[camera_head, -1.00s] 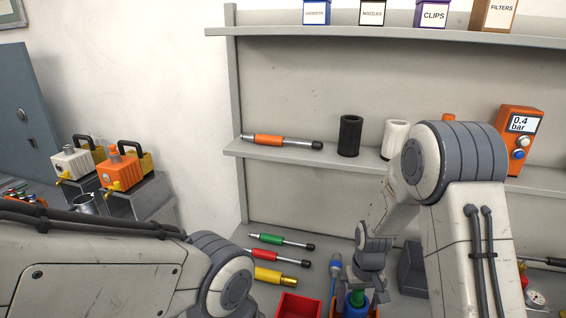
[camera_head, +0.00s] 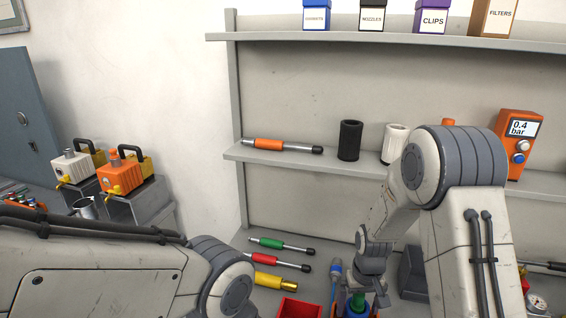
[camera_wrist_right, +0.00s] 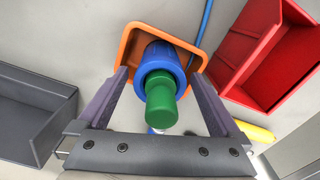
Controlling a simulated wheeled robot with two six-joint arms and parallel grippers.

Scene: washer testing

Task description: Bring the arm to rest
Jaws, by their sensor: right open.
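My right arm comes in from the right in the head view and bends down to the bench. My right gripper (camera_head: 366,296) points down there, partly hidden by its own wrist. In the right wrist view the right gripper (camera_wrist_right: 160,76) is open, one finger on each side of a blue cylinder (camera_wrist_right: 155,54) with a green part (camera_wrist_right: 160,112). The cylinder stands in an orange tray (camera_wrist_right: 127,50). Gaps show between the fingers and the blue and green parts. The green part also shows in the head view (camera_head: 358,304). My left arm crosses the lower left, with its gripper out of view.
A red bin (camera_wrist_right: 262,50) and a dark grey bin (camera_wrist_right: 30,115) flank the tray. Green (camera_head: 281,245), red (camera_head: 279,262) and yellow (camera_head: 282,284) handled tools lie left on the bench. Behind is a shelf (camera_head: 285,157) with an orange gauge (camera_head: 519,145) and black and white cylinders.

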